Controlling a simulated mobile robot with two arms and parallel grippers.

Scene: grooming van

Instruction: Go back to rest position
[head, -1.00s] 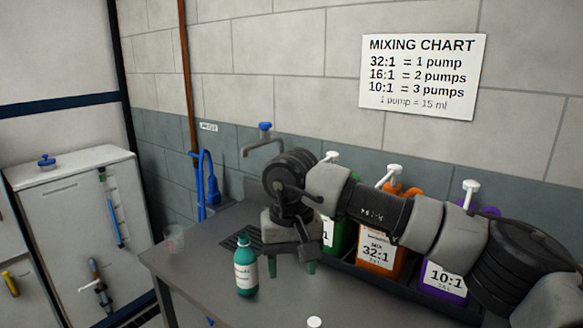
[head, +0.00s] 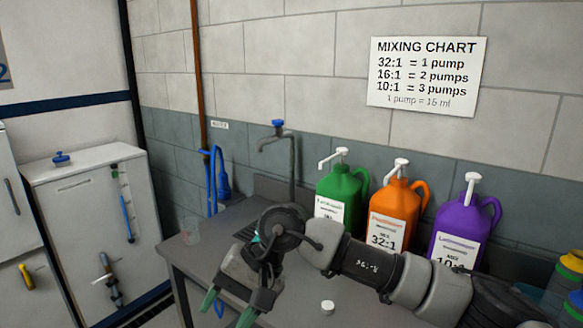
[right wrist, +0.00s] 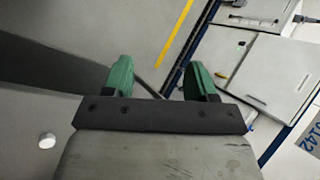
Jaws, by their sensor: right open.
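My right gripper (head: 228,308) hangs over the front edge of the grey counter (head: 190,262) in the head view, its green fingers pointing down. The fingers are apart with nothing between them, as the right wrist view (right wrist: 157,80) also shows. A teal bottle stands behind my right gripper; only a sliver of teal (head: 256,237) shows, and the rest is hidden. A small white cap (head: 327,307) lies on the counter, right of the gripper. My left gripper is not in view.
Green (head: 341,190), orange (head: 397,208) and purple (head: 463,224) pump jugs stand along the wall behind my right arm. A tap (head: 290,150) rises at the back. A white cabinet (head: 85,225) is at left.

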